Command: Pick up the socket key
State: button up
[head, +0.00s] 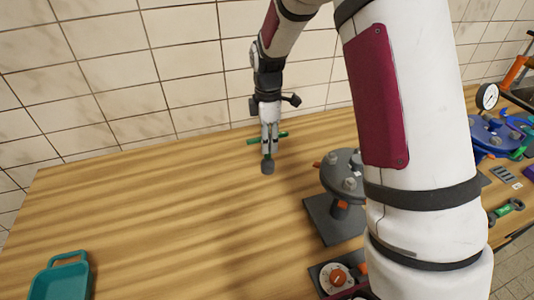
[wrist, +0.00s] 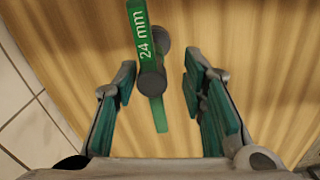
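The socket key is a green bar marked "24 mm" (wrist: 142,35) with dark grey round parts at its middle. In the head view its green bar (head: 253,141) shows behind my fingers near the back of the wooden table, and a grey end shows just below them. My gripper (wrist: 158,76) is open, pointing down over the key. In the wrist view the key passes between the two green-padded fingers, nearer the left one, with gaps on both sides. In the head view my gripper (head: 269,150) partly hides the key. I cannot tell its exact height above the table.
A flanged grey pipe fitting (head: 340,172) stands on a dark plate to the right. A teal tray (head: 62,278) sits at the front left. A pressure gauge (head: 487,96) and blue parts (head: 492,134) lie far right. The tiled wall is close behind; the table's left middle is clear.

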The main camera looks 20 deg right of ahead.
aim_at(267, 159)
jog(key=shift+w+f+p, duration=0.15)
jog(key=shift+f+p, duration=0.1)
jog(key=shift+f, duration=1.2)
jog(key=shift+w+f+p, duration=0.15)
jog(key=shift+f+p, duration=0.05)
jog(key=shift+f, duration=1.25)
grip_shut()
